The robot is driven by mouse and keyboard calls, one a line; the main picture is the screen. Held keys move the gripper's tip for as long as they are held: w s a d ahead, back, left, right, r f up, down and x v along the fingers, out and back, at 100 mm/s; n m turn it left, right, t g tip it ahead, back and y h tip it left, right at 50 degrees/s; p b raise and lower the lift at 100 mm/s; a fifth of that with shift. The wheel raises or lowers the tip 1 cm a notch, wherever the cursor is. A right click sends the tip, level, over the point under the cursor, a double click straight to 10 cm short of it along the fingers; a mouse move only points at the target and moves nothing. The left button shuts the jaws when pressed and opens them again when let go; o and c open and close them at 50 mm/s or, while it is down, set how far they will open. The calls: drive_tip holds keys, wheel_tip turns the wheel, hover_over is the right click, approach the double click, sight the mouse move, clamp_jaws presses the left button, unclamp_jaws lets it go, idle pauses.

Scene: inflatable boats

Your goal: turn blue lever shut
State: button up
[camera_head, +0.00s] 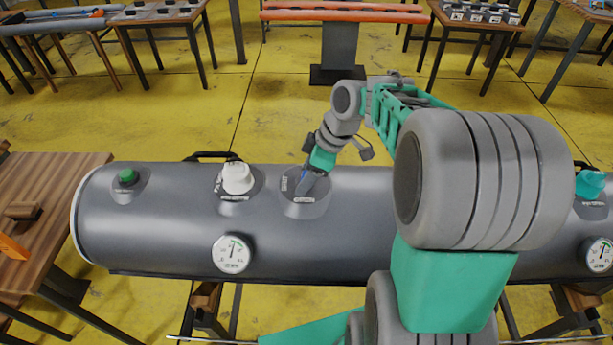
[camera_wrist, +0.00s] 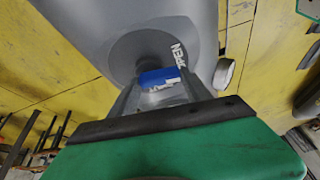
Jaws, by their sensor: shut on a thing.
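The blue lever (camera_wrist: 158,76) sits on a round grey plate (camera_wrist: 143,47) on the side of a grey inflatable tube (camera_head: 150,225). My gripper (camera_wrist: 160,88) is shut on the lever, with one finger on each side of it in the wrist view. White letters reading "PEN" show on the plate, right of the lever. In the head view, my gripper (camera_head: 309,184) reaches down to the tube over this plate (camera_head: 320,205). Only a small blue patch of the lever (camera_head: 304,174) shows there, as the fingers hide most of it.
A white knob (camera_head: 237,178) and a green button (camera_head: 127,177) stand left on the tube. A teal knob (camera_head: 590,184) is at far right. Gauges (camera_head: 232,253) face front. A wooden table (camera_head: 50,180) adjoins the left end.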

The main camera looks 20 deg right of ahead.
drive_tip(key=m+b, duration=0.1)
drive_tip(key=m, duration=0.1)
drive_tip(key=m+t+h+b, duration=0.1)
drive_tip(key=m, duration=0.1)
drive_tip(key=shift+a+f, duration=0.1)
drive_tip(key=shift+a, duration=0.25)
drive_tip(key=m+b, duration=0.1)
drive_tip(key=m+t+h, duration=0.1)
drive_tip(key=m, duration=0.1)
drive_tip(key=m+b, duration=0.1)
drive_tip(key=shift+w+a+m+h+b, duration=0.25)
drive_tip(key=shift+a+m+h+b, duration=0.05)
drive_tip(key=shift+m+h, duration=0.1)
drive_tip(key=m, duration=0.1)
drive_tip(key=m+h+b, duration=0.1)
drive_tip(key=m, duration=0.2)
drive_tip(key=shift+w+a+t+h, duration=0.15)
drive_tip(key=shift+w+t+h, duration=0.15)
drive_tip(key=shift+w+m+h+b, duration=0.2)
drive_tip(key=shift+m+h+b, duration=0.3)
drive_tip(key=shift+m, duration=1.2)
drive_tip(key=o, duration=1.4)
drive_tip(key=shift+c, duration=0.2)
